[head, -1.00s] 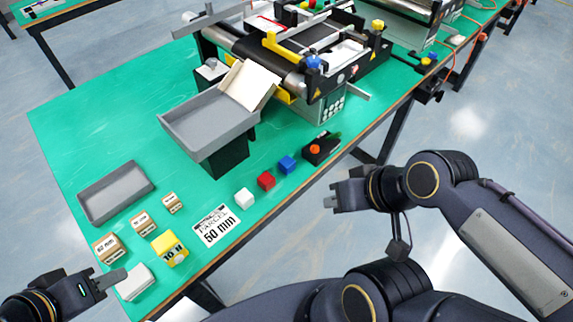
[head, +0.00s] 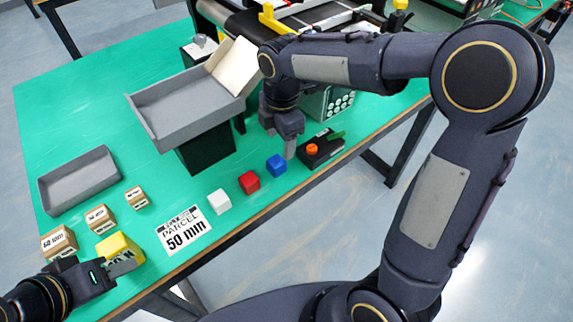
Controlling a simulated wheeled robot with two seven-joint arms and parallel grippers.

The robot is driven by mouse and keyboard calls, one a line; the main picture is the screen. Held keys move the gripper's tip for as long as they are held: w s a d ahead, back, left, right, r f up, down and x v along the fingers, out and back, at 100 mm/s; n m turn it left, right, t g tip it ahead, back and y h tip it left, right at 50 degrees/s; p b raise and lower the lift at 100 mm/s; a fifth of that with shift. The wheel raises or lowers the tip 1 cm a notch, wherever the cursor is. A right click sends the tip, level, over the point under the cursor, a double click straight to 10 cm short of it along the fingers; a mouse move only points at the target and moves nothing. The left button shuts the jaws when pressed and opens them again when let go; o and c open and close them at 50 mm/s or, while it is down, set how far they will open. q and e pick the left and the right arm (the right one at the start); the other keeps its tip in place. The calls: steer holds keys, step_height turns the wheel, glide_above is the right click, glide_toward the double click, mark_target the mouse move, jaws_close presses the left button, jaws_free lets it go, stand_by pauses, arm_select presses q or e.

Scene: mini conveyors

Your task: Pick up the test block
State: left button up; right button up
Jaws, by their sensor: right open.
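No block in view can be read as named the test block. A yellow block (head: 118,244) stands at the table's near left corner; it carried a dark marking a second ago. My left gripper (head: 124,263) is right at its near side, its fingers overlapping the block's front; whether they touch or grip it I cannot tell. White (head: 219,201), red (head: 249,182) and blue (head: 276,165) cubes lie in a row along the near edge. My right gripper (head: 290,150) points down, open and empty, just beside the blue cube, its fingertips partly seen edge-on.
Several brown 50 mm parcels (head: 59,242) and a grey tray (head: 78,181) lie at left. A label card (head: 184,230) lies before the white cube. A raised grey chute (head: 195,105), a conveyor (head: 235,30) and a black box with an orange button (head: 322,149) stand further right.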

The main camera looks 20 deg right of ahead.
mark_target(277, 161)
steer(key=shift+w+a+f+n, duration=0.2)
steer(key=shift+w+f+n, duration=0.2)
steer(key=shift+f, duration=0.1)
steer(key=shift+w+a+f+n, duration=0.2)
steer(key=shift+w+f+n, duration=0.15)
steer(key=shift+f+n, duration=0.1)
steer(key=shift+f, duration=0.35)
steer(key=f, duration=0.7)
steer(key=shift+s, duration=0.25)
steer(key=c, duration=1.1)
steer(key=shift+r, duration=0.2)
